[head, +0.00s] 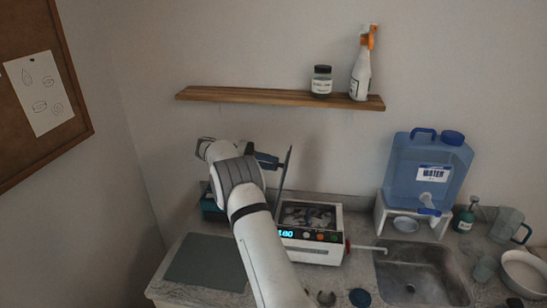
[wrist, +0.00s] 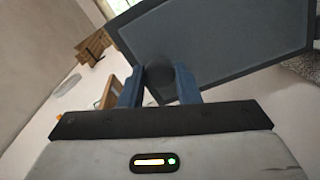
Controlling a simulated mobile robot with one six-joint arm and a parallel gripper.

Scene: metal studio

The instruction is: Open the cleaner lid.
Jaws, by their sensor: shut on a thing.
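The cleaner (head: 315,252) is a white box with a lit display and buttons on its front, standing on the counter left of the sink. Its top is open and shows a basin with pale and blue pieces inside. The dark, flat lid (head: 285,172) stands nearly upright at the box's left side. My gripper (head: 268,160) is at the lid's upper left face. My arm hides part of the cleaner's left side.
A grey mat (head: 205,262) lies left of my arm. A teal container (head: 210,208) stands behind it. A wooden shelf (head: 250,96) with a jar (head: 321,82) and a spray bottle (head: 361,75) is above. A blue water tank (head: 425,170) and a sink (head: 425,282) are right.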

